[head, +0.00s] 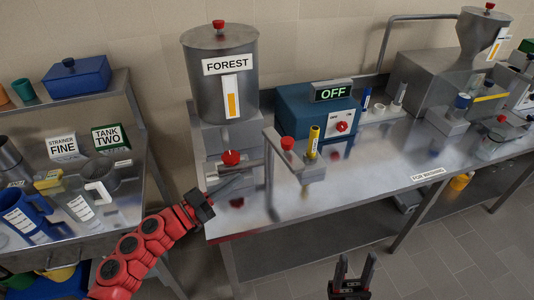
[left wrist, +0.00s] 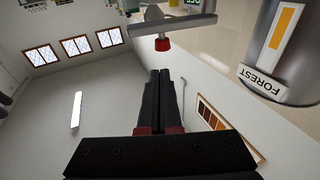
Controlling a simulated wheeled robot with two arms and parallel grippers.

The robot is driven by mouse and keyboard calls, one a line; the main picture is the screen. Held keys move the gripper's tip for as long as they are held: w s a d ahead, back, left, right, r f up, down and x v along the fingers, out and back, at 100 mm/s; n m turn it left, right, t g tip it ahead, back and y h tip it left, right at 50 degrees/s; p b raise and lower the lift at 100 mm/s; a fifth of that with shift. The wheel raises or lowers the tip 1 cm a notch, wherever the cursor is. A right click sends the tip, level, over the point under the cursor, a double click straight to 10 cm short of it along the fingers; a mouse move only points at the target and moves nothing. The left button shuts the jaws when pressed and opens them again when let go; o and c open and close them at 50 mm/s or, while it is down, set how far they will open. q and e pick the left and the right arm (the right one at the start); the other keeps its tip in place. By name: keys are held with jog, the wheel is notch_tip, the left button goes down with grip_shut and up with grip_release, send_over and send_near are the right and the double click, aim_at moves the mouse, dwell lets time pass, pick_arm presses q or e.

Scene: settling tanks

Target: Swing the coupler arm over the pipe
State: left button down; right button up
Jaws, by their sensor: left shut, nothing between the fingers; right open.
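A grey metal arm with a red knob (head: 287,143), which looks like the coupler arm (head: 275,138), stands on a thin post at the bench front. In the left wrist view a grey bar (left wrist: 172,25) with a red knob (left wrist: 163,44) lies beyond my fingertips. A short horizontal pipe (head: 250,163) runs below the FOREST tank (head: 222,85), near a red valve knob (head: 231,158). My left gripper (head: 232,184) is shut and empty, left of the post; its closed fingers also show in the left wrist view (left wrist: 159,76). My right gripper (head: 355,268) is open and empty, low in front of the bench.
A blue box (head: 305,117) with an OFF display (head: 332,92) stands behind. A yellow-capped vial (head: 313,140) stands right of the knob. A side table (head: 125,213) with jugs is left. The bench front (head: 350,180) is mostly clear.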

aim_at(283, 147)
pick_arm(q)
jog(key=shift+w, duration=0.2)
jog(key=shift+r, duration=0.1)
jog(key=p+x, duration=0.4)
jog(key=x, duration=0.9)
jog(key=shift+w, duration=0.2)
jog(key=shift+w+d, duration=0.2)
jog(key=shift+d, duration=0.05)
jog(key=shift+d+y, duration=0.15)
jog(key=shift+y, duration=0.15)
